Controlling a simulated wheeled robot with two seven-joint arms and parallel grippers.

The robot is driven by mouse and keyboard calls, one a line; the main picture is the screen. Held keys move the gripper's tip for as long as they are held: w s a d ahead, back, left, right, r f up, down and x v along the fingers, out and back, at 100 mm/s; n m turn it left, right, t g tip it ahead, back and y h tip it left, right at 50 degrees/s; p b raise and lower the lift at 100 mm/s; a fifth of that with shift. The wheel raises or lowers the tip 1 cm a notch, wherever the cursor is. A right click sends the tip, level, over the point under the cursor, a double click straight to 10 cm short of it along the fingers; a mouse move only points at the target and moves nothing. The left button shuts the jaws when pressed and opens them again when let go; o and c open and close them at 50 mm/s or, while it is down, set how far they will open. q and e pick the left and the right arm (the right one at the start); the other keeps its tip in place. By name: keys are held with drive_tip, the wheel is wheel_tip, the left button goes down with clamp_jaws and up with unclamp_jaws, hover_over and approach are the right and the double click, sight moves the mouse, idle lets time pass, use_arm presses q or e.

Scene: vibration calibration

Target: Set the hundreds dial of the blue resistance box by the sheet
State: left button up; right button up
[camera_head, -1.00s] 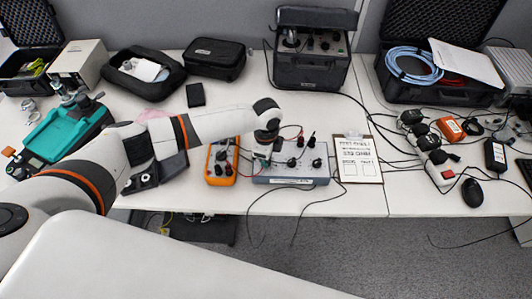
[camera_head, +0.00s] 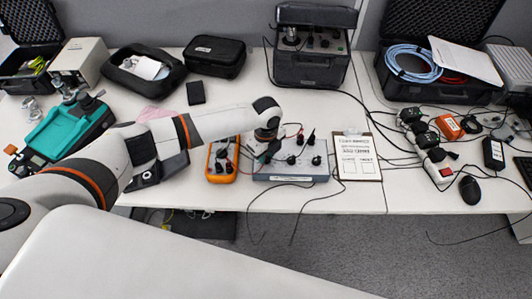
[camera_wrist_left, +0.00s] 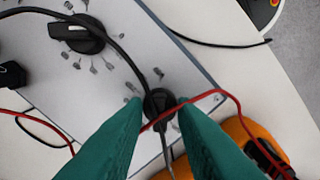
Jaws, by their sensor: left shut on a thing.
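The resistance box (camera_head: 290,179), grey-topped with a blue-grey front, lies near the table's front edge. A middle dial (camera_head: 291,160) and a right dial (camera_head: 316,160) show on it. In the left wrist view a large black dial (camera_wrist_left: 80,36) has marks around it. My left gripper (camera_head: 266,157) is over the box's left part. Its green fingers (camera_wrist_left: 160,106) are closed around a small black knob (camera_wrist_left: 158,101) with marks beside it. The fingers partly hide it. The sheet (camera_head: 358,158) lies on a clipboard right of the box; its writing is too small to read. My right gripper is not in view.
An orange meter (camera_head: 221,160) stands close to the box's left side. Red and black leads cross the box near my fingers. A black mouse (camera_head: 471,190) and a power strip (camera_head: 439,172) lie to the right. A black case (camera_head: 311,65) stands behind.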

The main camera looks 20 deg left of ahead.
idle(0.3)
use_arm(q)
drive_tip(key=o, duration=1)
wheel_tip(320, 180, up, 12)
drive_tip(key=b, duration=0.1)
drive_tip(key=shift+b, duration=0.3)
